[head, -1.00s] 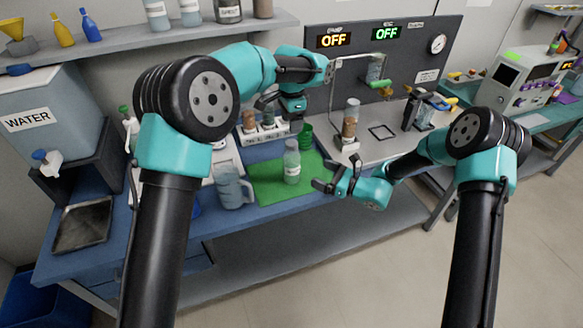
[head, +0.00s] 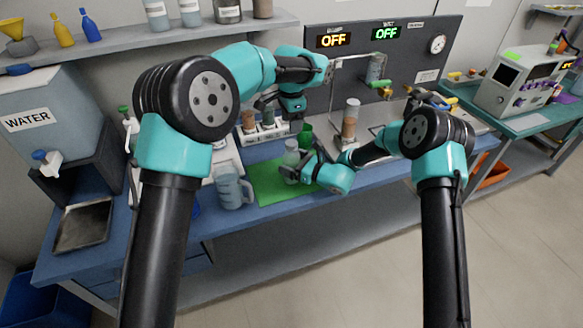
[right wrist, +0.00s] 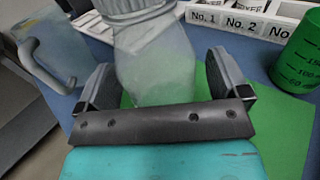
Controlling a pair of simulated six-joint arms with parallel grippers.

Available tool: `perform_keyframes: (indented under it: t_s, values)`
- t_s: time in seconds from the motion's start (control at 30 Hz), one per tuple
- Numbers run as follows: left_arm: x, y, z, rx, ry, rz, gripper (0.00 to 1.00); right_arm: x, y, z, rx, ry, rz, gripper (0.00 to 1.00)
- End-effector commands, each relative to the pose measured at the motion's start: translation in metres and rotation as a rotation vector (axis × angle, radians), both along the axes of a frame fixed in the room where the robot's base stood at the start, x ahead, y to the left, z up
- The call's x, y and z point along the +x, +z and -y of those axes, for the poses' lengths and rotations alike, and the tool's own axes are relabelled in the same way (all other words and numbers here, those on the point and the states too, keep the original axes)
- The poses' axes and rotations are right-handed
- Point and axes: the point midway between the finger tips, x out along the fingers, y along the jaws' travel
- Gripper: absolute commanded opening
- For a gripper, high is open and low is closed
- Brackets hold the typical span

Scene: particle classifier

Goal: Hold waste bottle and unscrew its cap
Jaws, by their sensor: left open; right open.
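The waste bottle (head: 291,155) stands upright on the green mat (head: 268,190), pale and translucent with a light cap at its top. It also shows in the right wrist view (right wrist: 155,60), where its ribbed cap (right wrist: 120,8) is cut off by the upper edge. My right gripper (head: 298,170) is open at the bottle, and in the wrist view its fingers (right wrist: 160,82) stand on either side of the bottle's body. Contact with the bottle cannot be told. My left gripper (head: 292,113) is open and empty, above and behind the bottle near the tube rack.
A clear jug (head: 230,188) stands left of the mat. A green beaker (head: 305,137) stands just behind the bottle. The rack with labels (head: 263,132) is behind the mat, and a tall container with brown contents (head: 350,122) stands to the right.

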Motion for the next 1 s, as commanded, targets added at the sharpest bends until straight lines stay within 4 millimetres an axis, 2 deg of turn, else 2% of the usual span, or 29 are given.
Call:
perform_keyframes:
  t_s: [0.2, 1.0]
  values:
    - [0.0000, 0.0000, 0.0000, 0.000, 0.000, 0.000, 0.63, 0.0001, 0.0000, 0.0003, 0.000, 0.000, 0.000, 0.92]
    - [0.0000, 0.0000, 0.0000, 0.000, -0.001, 0.000, 0.63, 0.0000, 0.0001, 0.0004, 0.000, -0.001, 0.000, 0.15]
